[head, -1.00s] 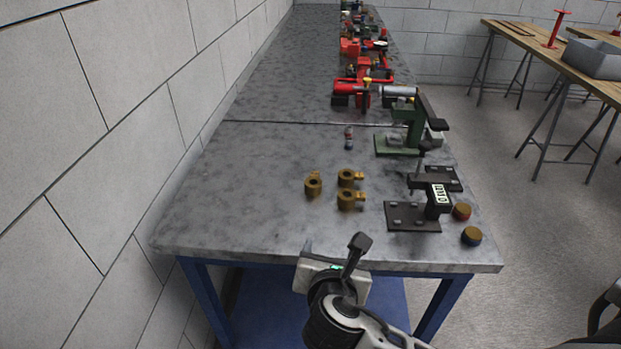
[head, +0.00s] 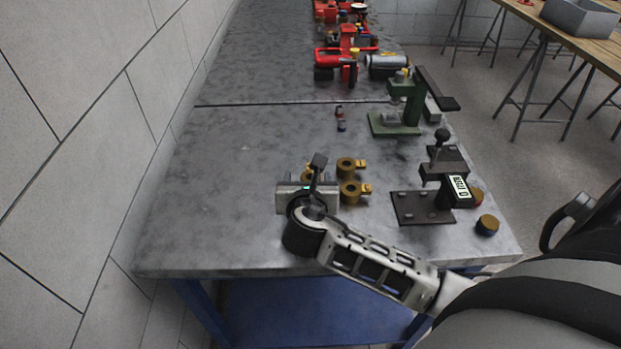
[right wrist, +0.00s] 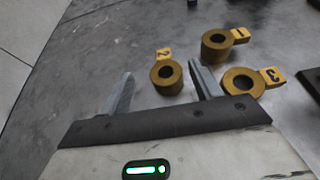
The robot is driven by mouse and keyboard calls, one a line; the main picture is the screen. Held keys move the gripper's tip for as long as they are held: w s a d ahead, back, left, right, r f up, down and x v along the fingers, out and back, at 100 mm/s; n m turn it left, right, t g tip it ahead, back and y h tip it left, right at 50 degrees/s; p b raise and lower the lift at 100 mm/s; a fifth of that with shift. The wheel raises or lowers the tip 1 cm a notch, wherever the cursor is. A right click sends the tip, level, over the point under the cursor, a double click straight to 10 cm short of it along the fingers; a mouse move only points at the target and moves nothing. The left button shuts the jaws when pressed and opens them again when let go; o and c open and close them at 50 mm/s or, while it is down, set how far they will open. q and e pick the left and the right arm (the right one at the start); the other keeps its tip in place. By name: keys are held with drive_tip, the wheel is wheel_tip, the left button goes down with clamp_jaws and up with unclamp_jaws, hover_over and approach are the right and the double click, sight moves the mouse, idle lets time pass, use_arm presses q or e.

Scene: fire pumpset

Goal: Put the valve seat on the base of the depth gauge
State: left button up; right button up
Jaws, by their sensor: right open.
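Three brass valve seats, rings with numbered yellow tags, lie on the grey bench. In the right wrist view they are tag 2 (right wrist: 171,88), tag 1 (right wrist: 214,56) and tag 3 (right wrist: 233,92). In the head view, tags 1 (head: 345,168) and 3 (head: 349,194) show, while tag 2 is mostly hidden behind my gripper. My right gripper (head: 314,172) is open and empty, its fingertips either side of the near end of tag 2's ring in the wrist view (right wrist: 160,68); their height is unclear. The dark depth gauge (head: 445,172) with digital display stands right, its flat base (head: 420,208) bare. My left gripper is out of view.
A green press-like stand (head: 405,105) and red pump parts (head: 345,62) stand farther back. The bench (head: 200,215) is clear on the left, beside a block wall.

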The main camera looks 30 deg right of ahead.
sight(311, 172)
drive_tip(key=shift+d+x, duration=0.15)
drive_tip(key=shift+x, duration=1.35)
drive_tip(key=shift+d+x, duration=0.15)
drive_tip(key=shift+x, duration=1.35)
drive_tip(key=shift+s, duration=0.2)
drive_tip(key=c, duration=1.3)
drive_tip(key=shift+r, duration=0.15)
drive_tip(key=shift+r, duration=0.25)
wheel_tip(311, 172, up, 3)
drive_tip(key=shift+f, duration=0.1)
drive_tip(key=w+d+r+v, duration=0.1)
drive_tip(key=r+v, duration=0.2)
drive_tip(key=v, duration=1.4)
drive_tip(key=a+n+y, duration=0.1)
drive_tip(key=n+y, duration=0.1)
drive_tip(key=a+n+t+y, duration=0.1)
drive_tip(key=a+n+y, duration=0.1)
drive_tip(key=y, duration=0.1)
drive_tip(key=a+n+t+y, duration=0.1)
drive_tip(key=a+n+y, duration=0.1)
drive_tip(key=shift+a+f+n, duration=0.2)
drive_tip(key=shift+a+n, duration=0.05)
drive_tip(key=shift+n, duration=0.15)
